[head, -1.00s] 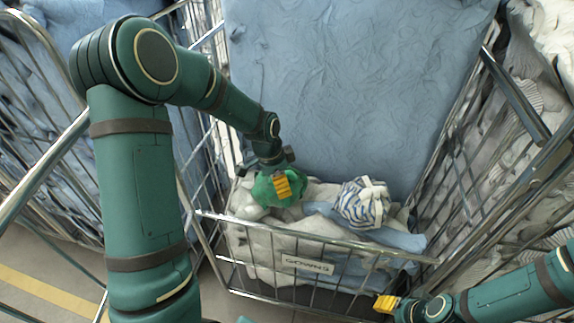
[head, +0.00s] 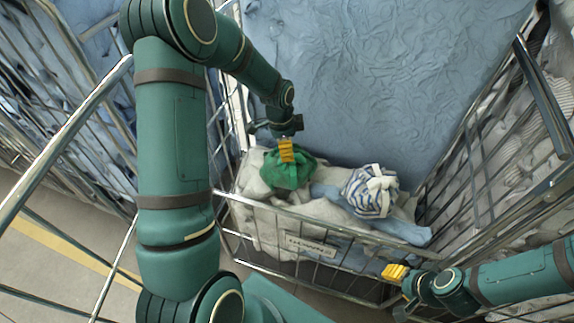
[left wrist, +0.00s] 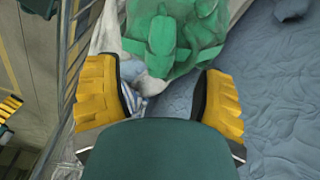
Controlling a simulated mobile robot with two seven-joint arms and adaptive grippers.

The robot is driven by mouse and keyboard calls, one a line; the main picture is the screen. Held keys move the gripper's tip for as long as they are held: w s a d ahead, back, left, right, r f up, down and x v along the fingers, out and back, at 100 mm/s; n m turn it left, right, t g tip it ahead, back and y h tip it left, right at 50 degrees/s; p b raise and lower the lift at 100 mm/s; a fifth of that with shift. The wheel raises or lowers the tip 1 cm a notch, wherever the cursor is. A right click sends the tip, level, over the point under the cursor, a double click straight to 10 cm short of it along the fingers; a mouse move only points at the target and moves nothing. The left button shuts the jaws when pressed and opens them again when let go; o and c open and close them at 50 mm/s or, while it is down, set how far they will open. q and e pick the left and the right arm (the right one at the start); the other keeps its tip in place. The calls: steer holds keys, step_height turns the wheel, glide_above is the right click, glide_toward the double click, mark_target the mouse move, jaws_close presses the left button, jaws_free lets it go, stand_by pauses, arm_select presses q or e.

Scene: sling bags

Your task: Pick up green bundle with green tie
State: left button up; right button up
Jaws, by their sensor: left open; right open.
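The green bundle (head: 288,170) lies on pale cloth at the left of the wire cart in the head view. In the left wrist view the green bundle (left wrist: 185,35) fills the top middle, with its green tie (left wrist: 162,36) on top. My left gripper (head: 286,150) is just above the bundle. Its yellow fingers are spread apart in the left wrist view (left wrist: 158,95), with no object held between them. My right gripper (head: 396,272) is open and empty, outside the cart's front rail at the lower right.
A striped bundle (head: 368,192) lies right of the green one. The wire cart's front rail (head: 330,222) carries a label plate. A large blue padded surface (head: 370,80) rises behind. Another wire cart (head: 530,130) with cloth stands at the right.

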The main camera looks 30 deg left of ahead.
mark_target(274, 173)
arm_select(q)
steer(key=shift+w+d+f, duration=0.1)
steer(key=shift+w+f, duration=0.05)
steer(key=shift+f, duration=2.35)
steer(key=shift+o, duration=0.2)
jaws_close()
